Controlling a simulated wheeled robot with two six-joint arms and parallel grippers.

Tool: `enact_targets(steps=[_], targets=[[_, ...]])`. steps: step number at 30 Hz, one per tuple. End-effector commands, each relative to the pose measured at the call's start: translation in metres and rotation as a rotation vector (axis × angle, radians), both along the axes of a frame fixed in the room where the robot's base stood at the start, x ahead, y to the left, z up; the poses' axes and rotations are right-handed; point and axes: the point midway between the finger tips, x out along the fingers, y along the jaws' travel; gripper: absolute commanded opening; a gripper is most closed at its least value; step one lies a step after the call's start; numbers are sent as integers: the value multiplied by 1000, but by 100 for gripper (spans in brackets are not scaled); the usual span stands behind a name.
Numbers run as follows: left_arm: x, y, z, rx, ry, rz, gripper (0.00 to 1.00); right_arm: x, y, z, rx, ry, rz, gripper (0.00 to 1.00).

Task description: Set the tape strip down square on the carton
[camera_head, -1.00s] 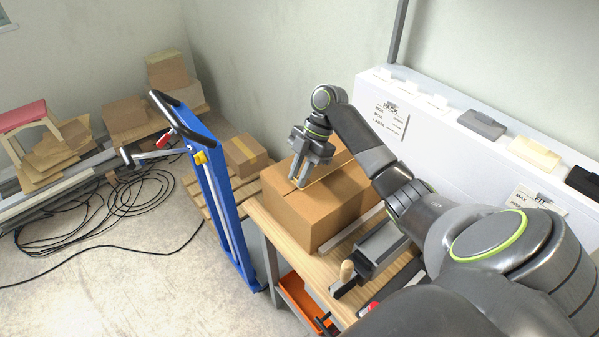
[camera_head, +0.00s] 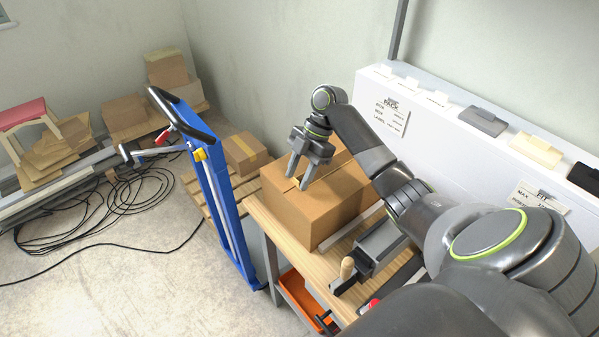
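A thin line runs across the top near the fingertips. I cannot tell whether it is the tape strip or the flap seam, and the arm covers part of the top. My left gripper is not in view.
A tape tool with a wooden handle (camera_head: 346,269) lies on the wooden bench (camera_head: 290,244) beside the carton. A blue lift cart (camera_head: 216,195) stands left of the bench. A white panel (camera_head: 450,140) runs behind. Cables (camera_head: 125,190) lie on the floor.

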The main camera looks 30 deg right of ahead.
Motion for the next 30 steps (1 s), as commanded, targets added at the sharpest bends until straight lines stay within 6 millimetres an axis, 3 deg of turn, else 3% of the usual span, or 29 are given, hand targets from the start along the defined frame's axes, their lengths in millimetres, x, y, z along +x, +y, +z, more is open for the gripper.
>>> enact_targets(steps=[11,17,21,30], targets=[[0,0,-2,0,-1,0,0,1,-2,3,-1,-1,0,46],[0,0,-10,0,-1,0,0,3,-17,29,-5,-4,-1,46],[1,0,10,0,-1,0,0,5,-32,64,-1,0,-1,46],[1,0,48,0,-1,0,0,8,-53,104,0,1,-2,46]])
